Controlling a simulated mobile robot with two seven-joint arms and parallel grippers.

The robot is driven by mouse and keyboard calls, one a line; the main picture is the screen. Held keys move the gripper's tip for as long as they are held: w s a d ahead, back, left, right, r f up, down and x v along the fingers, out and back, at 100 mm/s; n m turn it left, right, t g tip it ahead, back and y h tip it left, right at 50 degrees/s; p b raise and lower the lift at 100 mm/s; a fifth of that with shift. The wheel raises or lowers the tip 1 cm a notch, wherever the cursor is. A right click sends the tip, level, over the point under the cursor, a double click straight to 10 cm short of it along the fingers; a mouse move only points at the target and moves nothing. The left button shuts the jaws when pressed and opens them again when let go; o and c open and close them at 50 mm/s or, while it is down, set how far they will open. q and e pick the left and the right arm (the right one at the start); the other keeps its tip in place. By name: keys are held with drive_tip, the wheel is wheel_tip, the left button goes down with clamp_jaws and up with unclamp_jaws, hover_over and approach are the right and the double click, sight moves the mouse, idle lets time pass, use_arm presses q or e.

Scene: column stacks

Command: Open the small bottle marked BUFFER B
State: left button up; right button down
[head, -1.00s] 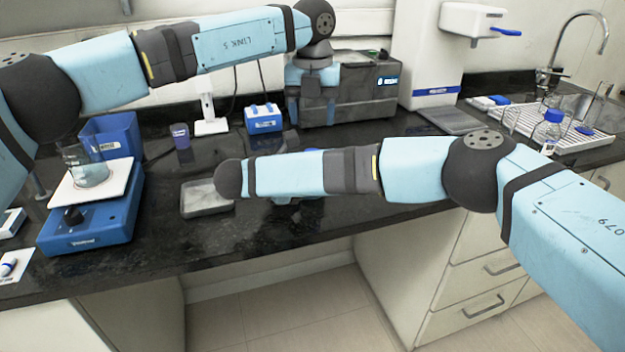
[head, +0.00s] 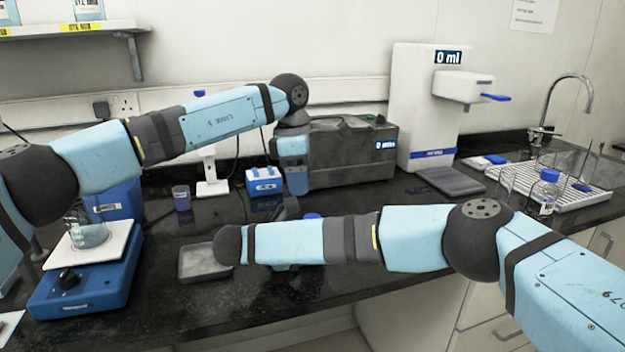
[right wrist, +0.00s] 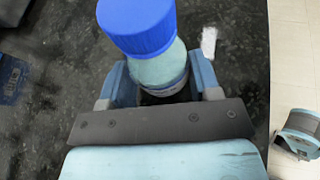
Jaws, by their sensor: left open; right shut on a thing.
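A small bottle (right wrist: 160,70) with a ribbed blue cap (right wrist: 137,22) is in the right wrist view. My right gripper (right wrist: 155,85) is shut on its body, one finger on each side, and the cap stands clear of the fingers. No label text is readable on it. In the head view a bit of blue cap (head: 312,216) shows just above my right forearm, which hides the rest of the bottle and the right gripper. My left gripper (head: 288,209) points down beside that cap, partly hidden behind the right forearm. It is open, and its fingertips are hard to make out.
A blue stirrer (head: 85,285) with a beaker (head: 88,232) stands at left. Another blue-capped bottle (head: 545,190) is at right.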

sight(313, 215)
use_arm(q)
drive_tip(key=m, duration=0.3)
drive_tip(key=d+m, duration=0.1)
drive_tip(key=m, duration=0.3)
drive_tip(key=s+m, duration=0.1)
drive_tip(key=m, duration=0.3)
drive_tip(key=shift+d+r, duration=0.1)
drive_tip(key=shift+d, duration=0.05)
drive_tip(key=m, duration=0.6)
drive_tip(key=shift+s+d+m+y, duration=0.2)
drive_tip(key=shift+d+m+y, duration=0.1)
drive_tip(key=shift+d+y, duration=0.1)
drive_tip(key=m, duration=0.5)
drive_tip(key=shift+s+d+r, duration=0.1)
drive_tip(key=shift+s+d, duration=0.1)
drive_tip(key=shift+d, duration=0.1)
drive_tip(key=shift+f+m, duration=0.3)
drive_tip(key=shift+f, duration=3.7)
